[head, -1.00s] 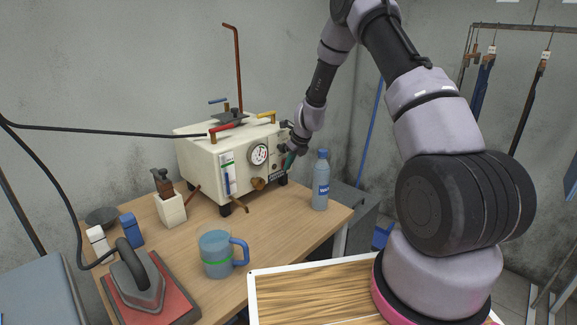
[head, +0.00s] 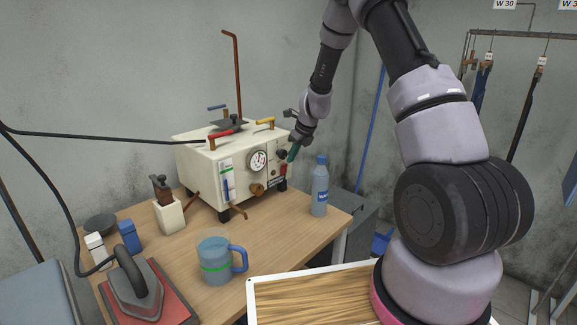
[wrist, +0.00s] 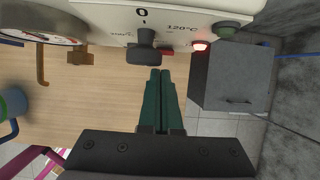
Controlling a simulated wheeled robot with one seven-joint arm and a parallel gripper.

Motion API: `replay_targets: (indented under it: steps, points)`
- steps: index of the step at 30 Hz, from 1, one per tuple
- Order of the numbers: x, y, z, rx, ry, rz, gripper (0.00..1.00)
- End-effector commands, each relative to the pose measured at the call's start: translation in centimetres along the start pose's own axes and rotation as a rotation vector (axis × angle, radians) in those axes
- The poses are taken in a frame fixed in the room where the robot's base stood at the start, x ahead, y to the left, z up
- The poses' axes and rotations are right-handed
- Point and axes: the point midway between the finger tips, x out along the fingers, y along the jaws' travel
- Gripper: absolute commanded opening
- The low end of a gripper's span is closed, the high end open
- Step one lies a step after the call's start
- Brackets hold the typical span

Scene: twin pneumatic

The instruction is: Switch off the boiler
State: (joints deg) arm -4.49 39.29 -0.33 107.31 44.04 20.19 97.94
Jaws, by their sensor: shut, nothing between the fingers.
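The cream boiler (head: 203,165) stands on the wooden table against the wall, with a round gauge on its front. Its front panel (wrist: 100,12) fills the top of the wrist view. That panel bears a black knob (wrist: 145,45) under a "0" mark, a "120°C" mark, a lit red lamp (wrist: 200,46) and a dark green round part (wrist: 227,29). A red piece (wrist: 167,51) shows beside the knob, partly hidden. My gripper (head: 291,155) is at the boiler's right front. Its green fingers (wrist: 157,75) are shut and empty, just below the knob; contact cannot be told.
A water bottle (head: 319,188) stands right of the boiler, near my gripper. A blue mug (head: 215,260), an iron (head: 133,290) and a white holder (head: 170,213) stand on the table. A grey cabinet (wrist: 235,75) is beyond the table's right edge.

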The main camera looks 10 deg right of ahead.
Motion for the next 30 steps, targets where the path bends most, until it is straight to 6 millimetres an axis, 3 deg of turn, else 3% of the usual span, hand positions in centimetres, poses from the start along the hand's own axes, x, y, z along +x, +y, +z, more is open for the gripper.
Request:
replay_targets:
  steps: [3,9,23,26,30]
  points:
    - [-2.4,0.0,0.1,-0.002,-0.001,-0.001,0.0]
    - [-4.6,0.0,0.0,-0.001,0.0,0.0,0.0]
    - [-5.5,0.1,0.1,-0.015,-0.003,0.0,0.0]
    - [-7.8,0.5,0.6,-0.09,-0.019,-0.001,0.0]
    - [-14.1,1.9,1.2,-0.323,-0.058,-0.01,0.0]
